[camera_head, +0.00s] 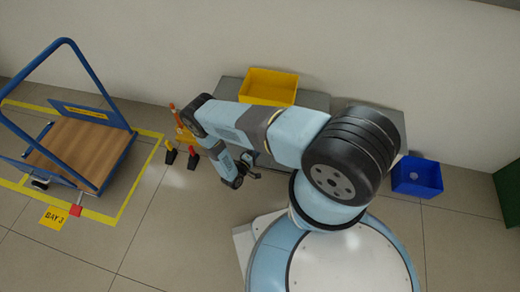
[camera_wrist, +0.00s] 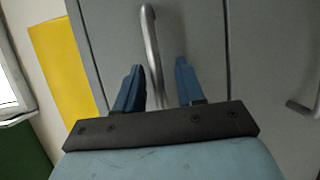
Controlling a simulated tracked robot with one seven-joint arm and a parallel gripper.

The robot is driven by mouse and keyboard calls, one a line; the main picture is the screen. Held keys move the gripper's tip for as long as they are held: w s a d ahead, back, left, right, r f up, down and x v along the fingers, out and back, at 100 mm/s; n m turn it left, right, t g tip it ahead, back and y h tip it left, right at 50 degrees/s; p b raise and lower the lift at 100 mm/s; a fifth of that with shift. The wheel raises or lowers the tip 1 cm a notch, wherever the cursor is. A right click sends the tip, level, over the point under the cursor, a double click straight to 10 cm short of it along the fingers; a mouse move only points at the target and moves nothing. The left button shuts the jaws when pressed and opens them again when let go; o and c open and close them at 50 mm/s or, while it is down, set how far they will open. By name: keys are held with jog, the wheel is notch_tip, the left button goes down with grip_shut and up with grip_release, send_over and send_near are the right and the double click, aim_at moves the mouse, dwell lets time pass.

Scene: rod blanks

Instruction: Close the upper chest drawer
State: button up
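The grey chest (camera_head: 229,88) stands against the wall, its front mostly hidden behind my arm in the head view. In the wrist view a grey drawer front (camera_wrist: 205,40), the one nearer the yellow bin, carries a metal bar handle (camera_wrist: 151,45). My gripper (camera_wrist: 158,75) is open, with its two blue fingers on either side of this handle and gaps showing beside it. It also shows small in the head view (camera_head: 252,172). A second front (camera_wrist: 265,60) with its own handle (camera_wrist: 303,108) is at right. How far the upper drawer is out is unclear.
A yellow bin (camera_head: 268,86) sits on the chest top. A blue bin (camera_head: 417,178) stands to the right. A blue-framed cart (camera_head: 85,150) is at left inside yellow floor lines. Small red- and yellow-topped items (camera_head: 192,158) stand left of my gripper.

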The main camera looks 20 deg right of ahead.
jog(key=v, duration=1.3)
